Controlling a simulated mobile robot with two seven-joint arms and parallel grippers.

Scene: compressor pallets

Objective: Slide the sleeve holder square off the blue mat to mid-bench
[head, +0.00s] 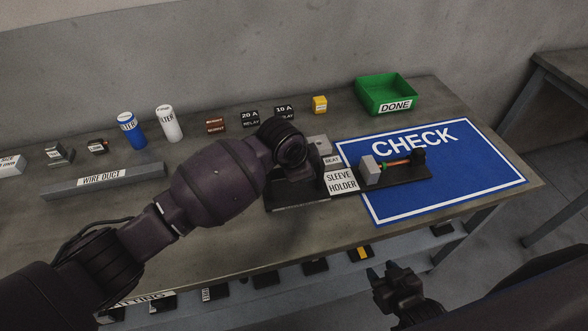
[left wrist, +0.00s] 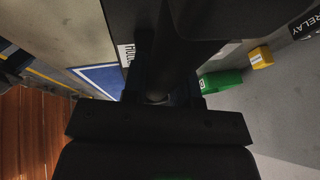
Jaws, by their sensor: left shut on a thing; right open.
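The sleeve holder (head: 341,181) is a long dark plate with a white name label. Its right part, with a pale block, a dark post and an orange-and-green rod between them, lies over the blue CHECK mat (head: 453,187). Its left part reaches over the bare bench. My left gripper (head: 291,187) is down at the holder's left end, shut on it; my wrist hides the fingertips in the head view. In the left wrist view the dark fingers (left wrist: 165,95) close around a dark part beside the label. My right gripper (head: 393,283) is open and empty, in front of the bench edge.
A green DONE bin (head: 386,94) stands behind the mat. Relays, a yellow block (head: 320,104), blue (head: 131,130) and white filters line the back. A wire duct (head: 103,181) lies at left. The bench (head: 222,243) is bare along its front.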

